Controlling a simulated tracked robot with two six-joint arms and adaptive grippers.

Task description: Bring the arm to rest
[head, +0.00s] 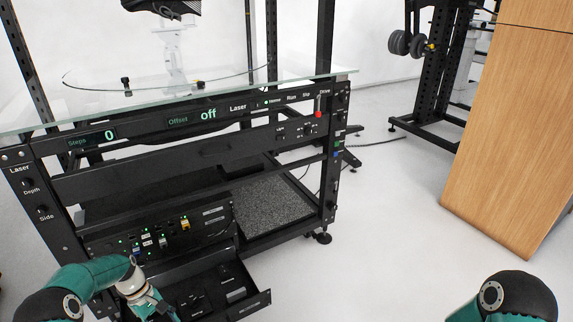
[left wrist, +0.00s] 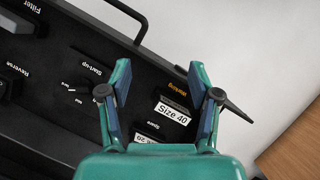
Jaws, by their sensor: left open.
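My left arm (head: 90,275) reaches in from the lower left of the head view. Its gripper is at the bottom edge there, beside the open black drawer (head: 262,299), and is partly cut off. In the left wrist view my left gripper (left wrist: 160,75) is open, its two green fingers spread over the drawer. Between and below the fingers are a block labelled "Size 40" (left wrist: 172,112) by the word "Working" and a partly hidden label by the word "Spare". No object is gripped. My right arm shows only a green joint at the lower right; its gripper is out of view.
The black turntable rack (head: 150,165) with a glass top (head: 230,84) fills the left. Its displays read Steps 0 and Offset off. A control panel (head: 165,232) sits above the drawer. A wooden cabinet (head: 510,130) stands right. The white floor between is clear.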

